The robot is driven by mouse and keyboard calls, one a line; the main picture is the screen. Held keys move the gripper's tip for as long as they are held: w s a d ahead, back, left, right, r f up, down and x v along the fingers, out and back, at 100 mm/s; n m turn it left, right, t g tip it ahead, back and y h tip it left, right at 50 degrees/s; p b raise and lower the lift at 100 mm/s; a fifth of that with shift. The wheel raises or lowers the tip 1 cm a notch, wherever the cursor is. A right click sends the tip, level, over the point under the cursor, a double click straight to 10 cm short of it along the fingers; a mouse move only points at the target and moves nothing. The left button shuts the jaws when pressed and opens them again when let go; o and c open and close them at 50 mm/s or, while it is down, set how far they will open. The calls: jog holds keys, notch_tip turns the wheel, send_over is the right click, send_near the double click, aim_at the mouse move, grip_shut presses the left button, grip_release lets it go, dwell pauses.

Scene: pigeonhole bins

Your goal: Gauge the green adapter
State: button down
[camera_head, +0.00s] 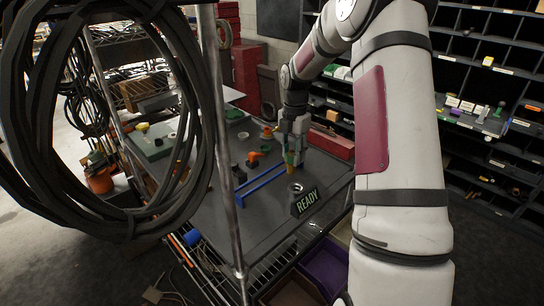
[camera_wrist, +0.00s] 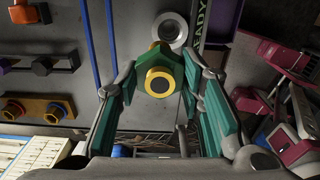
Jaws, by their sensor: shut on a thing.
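The green adapter (camera_wrist: 178,72), a hex body with a yellow ring on the end facing the camera, is held between the fingers of my gripper (camera_wrist: 160,80) in the wrist view. In the head view my gripper (camera_head: 292,150) holds it over the dark bench top, and the adapter (camera_head: 291,160) shows only small and partly hidden. A round metal gauge ring (camera_wrist: 166,28) lies just beyond the adapter in the wrist view. In the head view this ring (camera_head: 296,187) is beside the green READY sign (camera_head: 307,201), below the gripper. The adapter appears apart from the ring.
Blue rails (camera_head: 262,185) run across the bench left of the ring. Orange fittings (camera_wrist: 40,108) sit on a rack at left in the wrist view. A red box (camera_head: 331,143) stands behind the gripper. Pigeonhole shelves (camera_head: 490,100) fill the right; a cable coil hangs at left.

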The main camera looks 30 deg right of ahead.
jog(key=shift+s+d+r, duration=0.3)
jog(key=shift+s+d, duration=0.4)
jog(key=shift+d, duration=0.05)
jog(key=shift+p, duration=0.35)
jog(key=shift+f, duration=2.95)
jog(key=shift+f, duration=0.4)
jog(key=shift+f, duration=0.65)
jog(key=shift+f, duration=0.25)
jog(key=c, duration=1)
grip_release()
